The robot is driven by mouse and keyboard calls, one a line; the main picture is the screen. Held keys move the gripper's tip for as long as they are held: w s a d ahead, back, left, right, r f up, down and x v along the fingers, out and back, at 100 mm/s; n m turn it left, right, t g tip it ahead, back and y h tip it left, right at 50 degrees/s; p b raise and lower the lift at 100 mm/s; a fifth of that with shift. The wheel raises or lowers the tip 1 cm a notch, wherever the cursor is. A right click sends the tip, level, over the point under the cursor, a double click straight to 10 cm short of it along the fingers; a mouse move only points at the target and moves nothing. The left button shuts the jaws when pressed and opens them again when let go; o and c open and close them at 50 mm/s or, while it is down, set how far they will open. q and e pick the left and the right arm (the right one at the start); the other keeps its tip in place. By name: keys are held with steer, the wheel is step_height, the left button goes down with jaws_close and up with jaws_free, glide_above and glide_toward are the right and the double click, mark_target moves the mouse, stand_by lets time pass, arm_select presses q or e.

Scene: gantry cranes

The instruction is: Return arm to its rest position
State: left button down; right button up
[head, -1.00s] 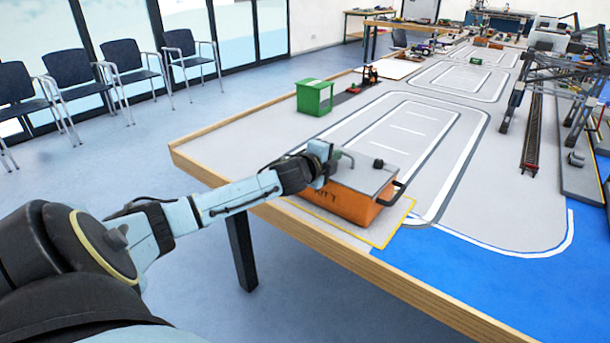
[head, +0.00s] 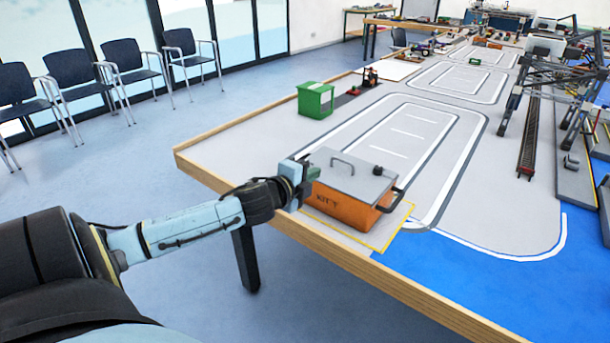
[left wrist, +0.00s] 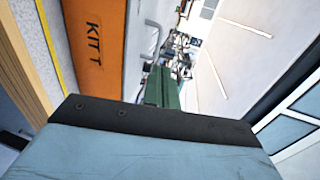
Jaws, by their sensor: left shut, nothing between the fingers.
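My left gripper (head: 304,182) is shut and empty. In the head view it is just left of the orange box (head: 340,204), beside its left end; I cannot tell whether they touch. The box has a grey lid (head: 352,176) with a handle on top and dark lettering on its side. It stands inside a yellow outline on the table. In the left wrist view the orange side of the box (left wrist: 97,45) fills the upper left, and the green gripper fingers (left wrist: 160,88) show in the middle, pressed together. My right gripper is not in view.
The table's wooden edge (head: 375,268) runs below the arm. A green box (head: 315,100) stands farther back on the table. Dark gantry frames (head: 545,90) and a rail track (head: 528,140) are at the right. Several chairs (head: 78,78) line the windows. Open floor lies left of the table.

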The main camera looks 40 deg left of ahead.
arm_select(q)
steer(key=shift+v, duration=1.25)
steer(key=s+a+f+n+g+y, duration=0.1)
steer(key=s+a+f+n+g, duration=0.15)
steer(key=f, duration=0.75)
steer(key=s+a+f+n+g, duration=0.2)
steer(key=s+f+n, duration=0.1)
steer(key=f, duration=0.7)
steer(key=s+d+f+n+g, duration=0.1)
steer(key=s+f+n+g, duration=0.1)
steer(key=s+f, duration=0.45)
steer(key=s+d+f+n+g, duration=0.15)
steer(key=s+f, duration=0.25)
steer(key=f, duration=0.6)
steer(key=s+d+f+n+g, duration=0.1)
steer(key=s+d+f+g, duration=0.1)
steer(key=s+d+f, duration=0.3)
steer(key=s+d+f+n+g+h, duration=0.1)
steer(key=s+d+f, duration=0.5)
steer(key=s, duration=0.7)
steer(key=s+d+f+n+g+h, duration=0.1)
steer(key=s+d+f, duration=0.4)
steer(key=s, duration=0.5)
steer(key=f+n+g, duration=0.1)
steer(key=f+g, duration=0.1)
steer(key=shift+d+n+g, duration=0.25)
steer(key=shift+n+g, duration=0.05)
steer(key=shift+n, duration=0.1)
steer(key=shift+s, duration=0.15)
